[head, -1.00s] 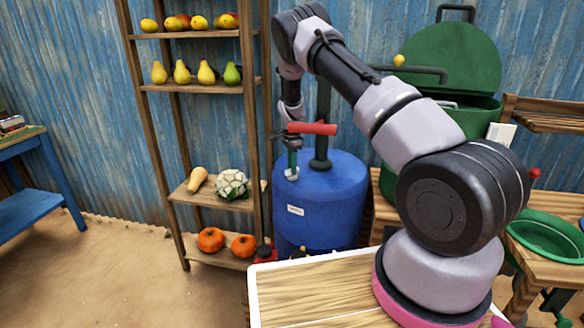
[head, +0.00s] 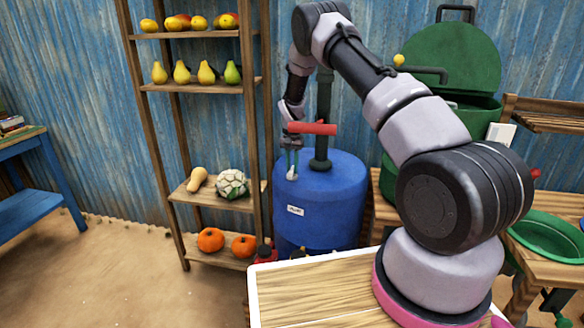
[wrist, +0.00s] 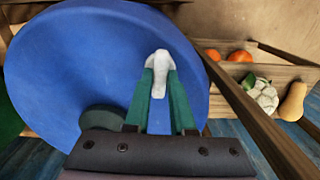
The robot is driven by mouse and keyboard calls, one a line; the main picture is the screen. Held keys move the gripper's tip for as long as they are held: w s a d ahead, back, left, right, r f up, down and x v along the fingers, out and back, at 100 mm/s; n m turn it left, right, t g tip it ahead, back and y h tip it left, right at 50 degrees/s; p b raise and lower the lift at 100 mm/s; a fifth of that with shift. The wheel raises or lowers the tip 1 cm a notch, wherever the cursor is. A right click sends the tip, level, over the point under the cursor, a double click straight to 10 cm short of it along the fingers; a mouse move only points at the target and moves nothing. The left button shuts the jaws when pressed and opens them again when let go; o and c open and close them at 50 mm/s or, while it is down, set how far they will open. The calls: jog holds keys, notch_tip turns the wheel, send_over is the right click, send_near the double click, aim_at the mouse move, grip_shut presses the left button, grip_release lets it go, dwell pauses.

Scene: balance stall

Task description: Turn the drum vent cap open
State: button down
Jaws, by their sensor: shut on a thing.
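The blue drum (head: 335,200) stands behind the wooden work surface, with a small white label on its side. The white vent cap (head: 291,175) sits on the drum's top near its left edge. My gripper (head: 291,160) points down from above and its green fingers are shut on the cap. In the wrist view, the pale cap (wrist: 160,64) shows between the tips of my gripper (wrist: 160,75), over the blue drum top (wrist: 75,60). How far the cap is turned cannot be told.
A dark green pump post with a red handle (head: 312,129) rises from the drum close to my gripper. A wooden shelf (head: 190,87) with fruit and vegetables stands just left. A green lidded bin (head: 455,60) stands behind right.

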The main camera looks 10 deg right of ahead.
aim_at(292, 169)
jog(key=shift+n, duration=0.4)
jog(key=c, duration=0.8)
grip_release()
jog(key=shift+o, duration=0.2)
jog(key=shift+r, duration=0.1)
notch_tip(292, 169, up, 11)
jog(key=shift+f, duration=0.2)
